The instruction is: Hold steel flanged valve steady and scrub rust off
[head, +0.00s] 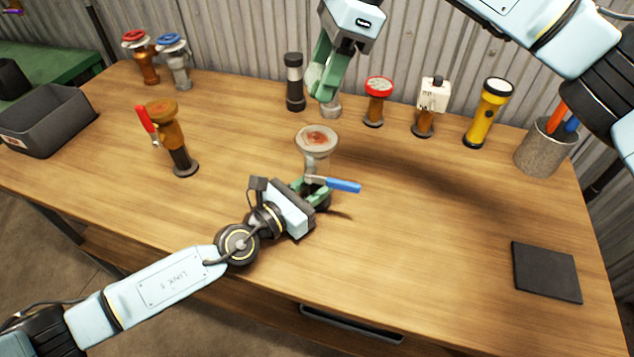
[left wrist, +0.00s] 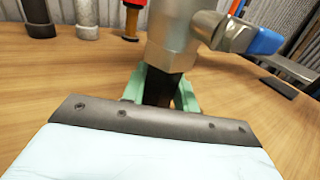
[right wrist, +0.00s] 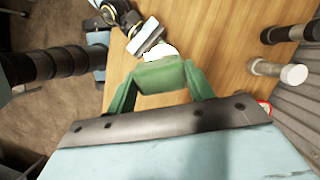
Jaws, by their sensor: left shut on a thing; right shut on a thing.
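The steel flanged valve (head: 317,146) stands upright near the middle of the table, with a blue lever (head: 343,185) pointing right. Reddish-brown rust marks its top flange face. My left gripper (head: 318,192) is shut on its lower part; the left wrist view shows the green fingers around a dark section (left wrist: 160,90) under the valve's metal body (left wrist: 172,45). My right gripper (head: 322,85) is above and behind the valve, apart from it.
A brown valve with a red lever (head: 168,130) stands left. Behind are a black cylinder (head: 294,82), a grey cylinder (head: 331,108), a red-topped fitting (head: 377,100) and a yellow flashlight (head: 487,112). A grey bin (head: 50,125) sits left, a black mat (head: 546,271) right.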

